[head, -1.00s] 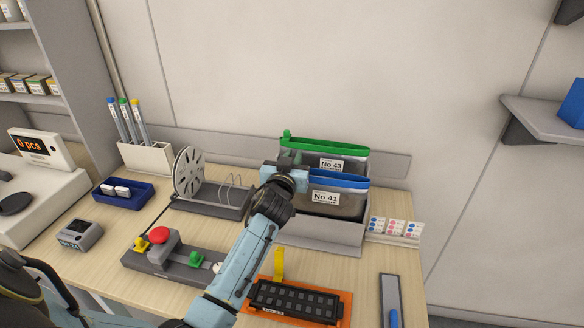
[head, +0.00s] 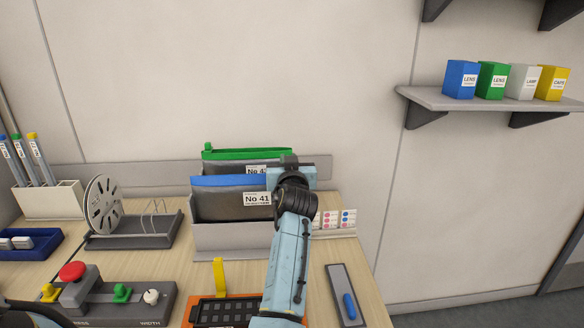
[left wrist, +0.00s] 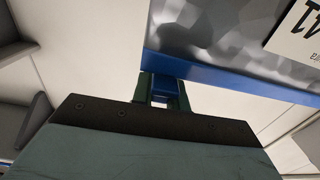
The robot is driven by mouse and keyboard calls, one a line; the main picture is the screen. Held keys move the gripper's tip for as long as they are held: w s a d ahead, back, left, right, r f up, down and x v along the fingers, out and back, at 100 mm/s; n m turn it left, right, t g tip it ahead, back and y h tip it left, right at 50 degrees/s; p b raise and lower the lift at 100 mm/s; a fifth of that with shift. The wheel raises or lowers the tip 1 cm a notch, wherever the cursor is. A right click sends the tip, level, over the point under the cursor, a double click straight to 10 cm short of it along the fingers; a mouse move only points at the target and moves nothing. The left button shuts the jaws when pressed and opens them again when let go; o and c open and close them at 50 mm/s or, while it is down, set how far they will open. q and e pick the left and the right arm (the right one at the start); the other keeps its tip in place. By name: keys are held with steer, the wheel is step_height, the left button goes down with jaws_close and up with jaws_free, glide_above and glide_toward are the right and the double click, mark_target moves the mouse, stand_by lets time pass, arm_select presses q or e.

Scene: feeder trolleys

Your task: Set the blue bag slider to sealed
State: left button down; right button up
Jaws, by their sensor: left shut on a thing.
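The blue-topped bag (head: 225,181), labelled No 41, stands upright in a grey holder in front of the green-topped bag. My left gripper (head: 292,172) is at the right end of its blue strip and covers that end in the head view. In the left wrist view, the dark green fingers of my left gripper (left wrist: 163,92) are shut on a small blue slider (left wrist: 162,86), beside the blue strip (left wrist: 235,84) of the bag. My right gripper is in neither view.
The green-topped bag (head: 245,154) stands behind, its green slider (head: 208,147) at the left end. A grey holder (head: 228,242) carries the bags. A card stand (head: 338,220) is close on the right. A reel (head: 103,205), a button box (head: 100,303) and an orange tray (head: 195,312) are nearby.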

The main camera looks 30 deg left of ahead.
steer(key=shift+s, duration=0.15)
arm_select(q)
steer(key=c, duration=1.4)
jaws_free()
steer(key=shift+d, duration=0.1)
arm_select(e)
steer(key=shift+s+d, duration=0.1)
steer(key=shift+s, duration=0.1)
arm_select(q)
steer(key=shift+o, duration=0.2)
steer(key=v, duration=0.7)
steer(key=shift+s, duration=0.25)
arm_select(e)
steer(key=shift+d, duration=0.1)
arm_select(q)
steer(key=shift+w+d, duration=0.1)
steer(key=shift+d, duration=0.1)
